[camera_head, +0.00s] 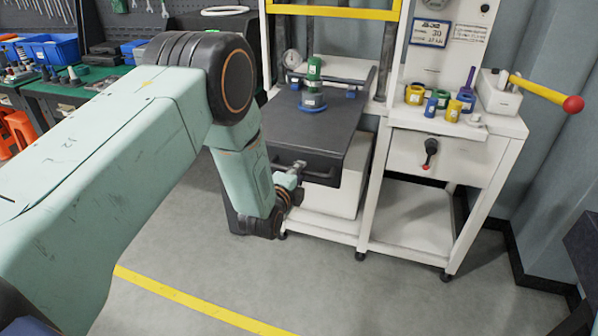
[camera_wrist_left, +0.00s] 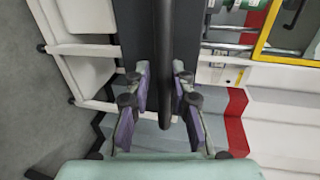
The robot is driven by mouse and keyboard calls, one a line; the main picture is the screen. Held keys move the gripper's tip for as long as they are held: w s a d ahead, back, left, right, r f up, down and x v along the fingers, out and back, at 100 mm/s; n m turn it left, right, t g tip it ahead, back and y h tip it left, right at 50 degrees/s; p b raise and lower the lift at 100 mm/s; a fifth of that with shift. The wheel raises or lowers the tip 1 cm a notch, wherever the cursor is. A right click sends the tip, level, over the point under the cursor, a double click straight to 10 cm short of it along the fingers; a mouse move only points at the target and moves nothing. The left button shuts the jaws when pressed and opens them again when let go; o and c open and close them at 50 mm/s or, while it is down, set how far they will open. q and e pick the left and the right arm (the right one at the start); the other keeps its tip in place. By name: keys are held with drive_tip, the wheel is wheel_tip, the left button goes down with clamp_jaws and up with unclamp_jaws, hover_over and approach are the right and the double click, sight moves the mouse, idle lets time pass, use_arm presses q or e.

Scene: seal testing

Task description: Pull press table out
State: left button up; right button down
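The press table (camera_head: 335,128) is a dark flat slab in the white press frame, with a dark bar handle (camera_head: 318,174) along its front edge. A green and blue part (camera_head: 314,85) stands on it. My left gripper (camera_head: 297,170) is at the front edge, by the left part of the handle. In the left wrist view the handle (camera_wrist_left: 165,65) runs between the two purple-padded fingers of the gripper (camera_wrist_left: 161,75). A gap shows on both sides, so the fingers look open around it. The table's dark surface (camera_wrist_left: 137,35) lies beyond. My right gripper is not in view.
A white side bench (camera_head: 505,122) with several coloured rings and a yellow lever with red knob (camera_head: 572,103) stands to the right. A green workbench (camera_head: 70,88) with blue bins is at the left. The grey floor (camera_head: 350,290) in front is clear, with a yellow line.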

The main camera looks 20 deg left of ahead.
use_arm(q)
drive_tip(key=shift+o, duration=1.3)
drive_tip(key=shift+s+r, duration=0.15)
drive_tip(key=shift+r, duration=0.1)
drive_tip(key=shift+w+f, duration=0.25)
drive_tip(key=shift+w, duration=0.1)
drive_tip(key=v, duration=1.2)
